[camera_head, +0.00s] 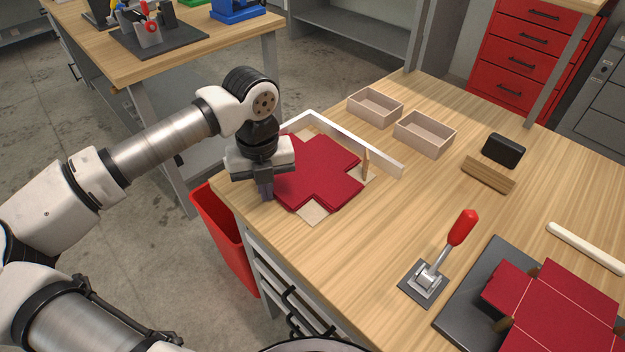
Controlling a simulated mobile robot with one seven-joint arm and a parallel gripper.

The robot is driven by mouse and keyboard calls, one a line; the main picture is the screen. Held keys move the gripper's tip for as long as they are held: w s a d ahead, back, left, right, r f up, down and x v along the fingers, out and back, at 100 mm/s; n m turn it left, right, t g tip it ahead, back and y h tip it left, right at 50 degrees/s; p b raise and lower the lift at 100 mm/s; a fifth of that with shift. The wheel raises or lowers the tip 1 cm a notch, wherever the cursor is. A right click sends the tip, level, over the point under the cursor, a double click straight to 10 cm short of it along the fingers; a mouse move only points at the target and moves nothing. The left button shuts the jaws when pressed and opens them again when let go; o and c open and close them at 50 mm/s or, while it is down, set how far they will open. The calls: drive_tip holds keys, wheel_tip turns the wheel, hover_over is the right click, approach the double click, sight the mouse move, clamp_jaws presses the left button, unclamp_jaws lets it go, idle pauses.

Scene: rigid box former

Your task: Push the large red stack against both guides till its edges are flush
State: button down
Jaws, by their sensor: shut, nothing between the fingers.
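The large red stack (322,177) is a pile of cross-shaped red sheets lying on a pale board (313,215) near the left corner of the wooden bench. A white L-shaped guide (352,143) runs along the stack's far side, with its corner at the upper left, partly behind my arm. A small wooden peg (366,163) stands by the stack's right side. My gripper (266,190) is shut and empty, pointing down at the stack's left edge. I cannot tell whether it touches the stack. My gripper hides the stack's left part, and flushness at the guides cannot be judged.
Two open trays (375,108) (425,134) stand behind the guide. A black block (503,150) and a wooden block (488,174) lie to the right. A red-handled toggle clamp (430,272) and another red sheet on a dark plate (465,310) are at front right. A red bin (226,235) hangs below the bench edge.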

drive_tip(key=shift+w+d+b, duration=0.3)
drive_tip(key=shift+w+d, duration=0.4)
idle(0.3)
wheel_tip(320, 180, up, 9)
drive_tip(key=p, duration=0.3)
drive_tip(key=shift+s+a+p, duration=0.35)
drive_tip(key=shift+s+a, duration=0.1)
idle(0.6)
